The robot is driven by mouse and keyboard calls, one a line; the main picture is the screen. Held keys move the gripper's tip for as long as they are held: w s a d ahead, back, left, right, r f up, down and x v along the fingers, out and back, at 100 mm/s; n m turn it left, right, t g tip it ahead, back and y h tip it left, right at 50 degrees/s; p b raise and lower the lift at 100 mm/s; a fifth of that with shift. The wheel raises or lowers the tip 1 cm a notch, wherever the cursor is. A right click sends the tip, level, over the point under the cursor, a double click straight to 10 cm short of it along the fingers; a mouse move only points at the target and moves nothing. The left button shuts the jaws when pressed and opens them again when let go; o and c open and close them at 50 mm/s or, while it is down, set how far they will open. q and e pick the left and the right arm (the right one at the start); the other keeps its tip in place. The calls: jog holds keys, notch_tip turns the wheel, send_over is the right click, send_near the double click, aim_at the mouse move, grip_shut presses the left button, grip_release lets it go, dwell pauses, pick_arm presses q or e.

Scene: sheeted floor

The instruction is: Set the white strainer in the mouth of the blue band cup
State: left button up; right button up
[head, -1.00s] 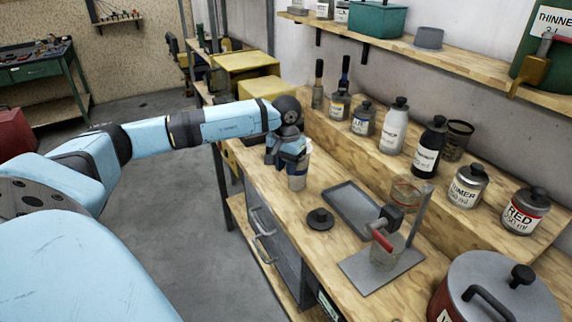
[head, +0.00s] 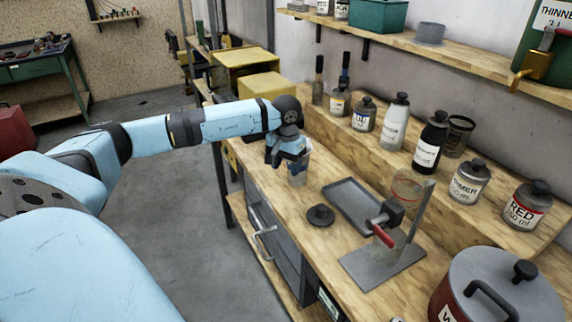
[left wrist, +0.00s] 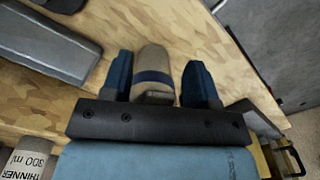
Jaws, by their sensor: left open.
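The blue band cup (head: 298,178) stands on the workbench beneath and beside my left gripper (head: 284,160). In the left wrist view a beige, tapered body with a dark blue band (left wrist: 154,62), which looks like this cup, lies between the two blue fingers (left wrist: 160,82). The fingers are apart, with a gap on each side of it. Part of the cup is hidden by the gripper in the head view. I cannot make out the white strainer clearly in either view. My right gripper is not in view.
A grey tray (head: 338,188) and a small black lid-like disc (head: 320,216) lie near the cup. A stand with a red handle (head: 382,236) and a grey base is further right. A clear red-ringed vessel (head: 408,186) and several bottles stand behind. A large pot (head: 470,290) is at lower right.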

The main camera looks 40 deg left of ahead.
pick_arm(q)
notch_tip(320, 180, up, 14)
jog(key=shift+b, duration=0.3)
jog(key=shift+f, duration=0.1)
dwell(0.5)
